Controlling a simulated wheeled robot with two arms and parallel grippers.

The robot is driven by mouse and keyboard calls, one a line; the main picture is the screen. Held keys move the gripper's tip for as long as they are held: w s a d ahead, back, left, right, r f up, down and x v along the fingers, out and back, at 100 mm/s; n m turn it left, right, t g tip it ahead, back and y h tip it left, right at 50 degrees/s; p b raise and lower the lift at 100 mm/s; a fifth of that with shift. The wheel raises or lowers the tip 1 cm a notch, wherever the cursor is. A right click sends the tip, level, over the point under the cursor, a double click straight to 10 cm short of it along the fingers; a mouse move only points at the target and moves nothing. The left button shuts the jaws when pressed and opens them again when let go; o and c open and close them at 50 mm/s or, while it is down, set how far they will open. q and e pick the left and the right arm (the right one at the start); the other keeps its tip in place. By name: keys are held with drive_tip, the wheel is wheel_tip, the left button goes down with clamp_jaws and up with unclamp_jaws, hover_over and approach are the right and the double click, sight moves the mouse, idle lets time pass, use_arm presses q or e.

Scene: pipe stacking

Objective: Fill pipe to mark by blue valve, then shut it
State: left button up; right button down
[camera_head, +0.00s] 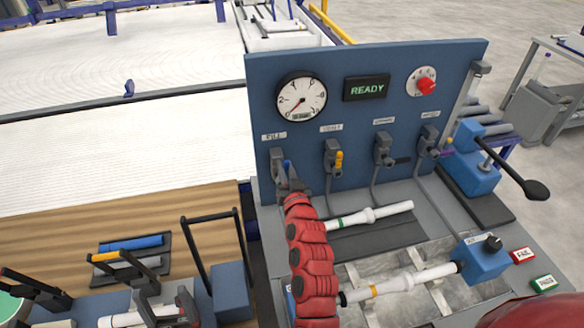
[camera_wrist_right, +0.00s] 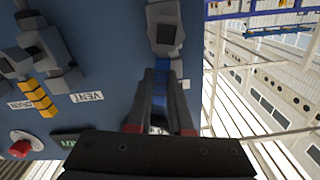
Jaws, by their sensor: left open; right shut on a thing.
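The blue valve handle (camera_head: 287,164) is on the upright blue panel (camera_head: 350,140), under the FILL label and below the round gauge (camera_head: 301,98). My right gripper (camera_head: 293,186) is at this handle; in the right wrist view its fingers (camera_wrist_right: 160,100) are shut around the blue handle (camera_wrist_right: 160,80). A white pipe with an orange band (camera_head: 405,281) lies on the bench, its right end at a blue block (camera_head: 482,259). No fill level or mark is readable on it.
Right of the blue valve are a yellow-handled valve (camera_head: 339,162) and other valves. The READY display (camera_head: 367,88) and a red knob (camera_head: 426,85) are above. A green-banded pipe (camera_head: 368,217) lies behind the orange-banded one. Red and green buttons (camera_head: 523,255) are at right.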

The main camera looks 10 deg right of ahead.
drive_tip(key=shift+a+n+b, duration=0.2)
drive_tip(key=shift+a+n, duration=0.15)
drive_tip(key=shift+n, duration=0.35)
drive_tip(key=shift+a+n+b, duration=0.15)
drive_tip(key=shift+a+n, duration=0.15)
drive_tip(key=shift+n, duration=0.4)
drive_tip(key=shift+f, duration=0.1)
drive_tip(key=c, duration=0.8)
unclamp_jaws()
drive_tip(key=shift+s, duration=0.1)
drive_tip(key=s+p, duration=0.1)
drive_tip(key=s, duration=0.4)
drive_tip(key=s+p, duration=0.1)
drive_tip(key=s, duration=0.5)
drive_tip(key=s+p, duration=0.2)
drive_tip(key=s, duration=0.4)
drive_tip(key=shift+s+d, duration=0.2)
drive_tip(key=shift+d, duration=0.05)
